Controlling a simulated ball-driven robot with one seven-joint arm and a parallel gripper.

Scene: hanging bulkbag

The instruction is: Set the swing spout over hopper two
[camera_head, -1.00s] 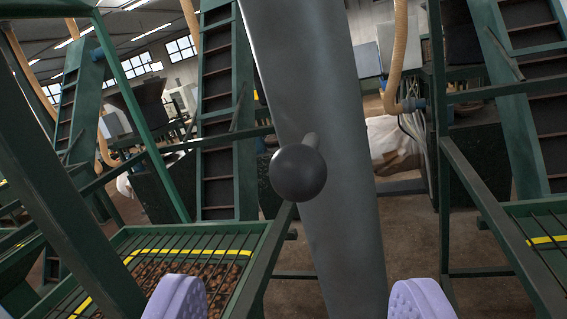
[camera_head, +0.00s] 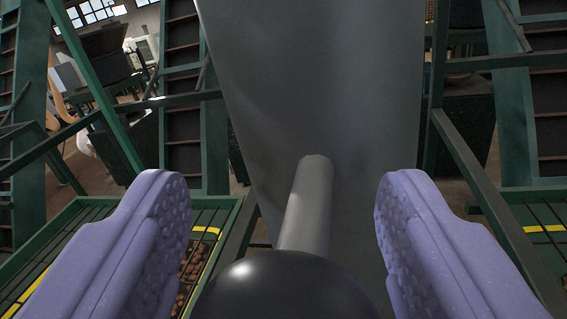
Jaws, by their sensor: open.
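The swing spout (camera_head: 315,80) is a wide grey metal chute hanging down through the middle of the view. A grey rod with a black ball knob (camera_head: 285,290) sticks out from it toward me. My gripper (camera_head: 283,215) is open, with one lilac padded finger on each side of the rod and a gap on both sides. The knob is low between the fingers, cut off by the bottom edge. A hopper with a barred grate and yellow stripes (camera_head: 205,232) is at the lower left; another striped grate (camera_head: 545,229) is at the right. I cannot tell which is hopper two.
Green steel frames and braces (camera_head: 110,115) stand on the left, with more beams (camera_head: 470,165) on the right. Ladder-like conveyors (camera_head: 182,90) rise behind. Brown lumps lie under the left grate.

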